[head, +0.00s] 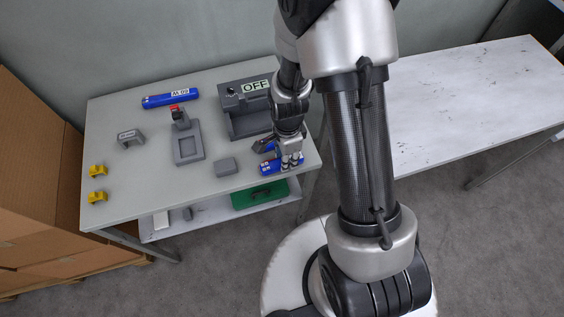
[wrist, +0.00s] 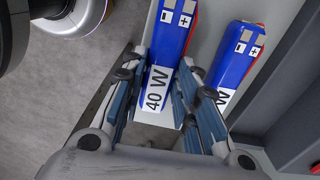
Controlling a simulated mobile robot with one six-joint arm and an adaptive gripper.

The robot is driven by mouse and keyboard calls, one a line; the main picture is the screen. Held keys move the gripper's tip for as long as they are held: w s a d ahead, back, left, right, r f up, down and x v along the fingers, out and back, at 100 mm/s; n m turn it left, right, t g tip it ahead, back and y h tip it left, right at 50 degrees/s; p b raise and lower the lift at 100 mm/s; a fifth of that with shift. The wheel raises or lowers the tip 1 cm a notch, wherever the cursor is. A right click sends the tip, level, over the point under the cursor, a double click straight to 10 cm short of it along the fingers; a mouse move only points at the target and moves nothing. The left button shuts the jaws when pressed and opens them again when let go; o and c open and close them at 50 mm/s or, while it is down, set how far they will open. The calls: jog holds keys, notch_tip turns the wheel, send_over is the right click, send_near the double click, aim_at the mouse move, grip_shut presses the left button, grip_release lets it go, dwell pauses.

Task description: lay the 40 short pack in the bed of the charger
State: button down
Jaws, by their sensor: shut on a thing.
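My gripper (head: 289,152) is at the table's front right corner, over two blue packs. In the wrist view my gripper (wrist: 160,82) has its fingers on both sides of a blue pack marked 40 W (wrist: 168,45), which has red edges and plus and minus marks, and is shut on it. Whether the pack touches the table I cannot tell. A second blue pack (wrist: 236,55) lies just to its right, its label partly hidden by a finger. A dark grey housing with an OFF sign (head: 229,102), which looks like the charger, stands behind my gripper.
A long blue pack (head: 158,101) lies at the back of the table (head: 130,165). A grey stand with a red top (head: 188,147), a grey block (head: 226,167), a grey bracket (head: 130,138) and two yellow pieces (head: 97,171) stand around. A green case (head: 258,195) is on the lower shelf.

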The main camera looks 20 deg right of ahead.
jog(key=shift+r, duration=0.1)
notch_tip(320, 180, up, 10)
jog(key=p, duration=0.7)
jog(key=shift+p, duration=0.4)
dwell(0.9)
dwell(0.5)
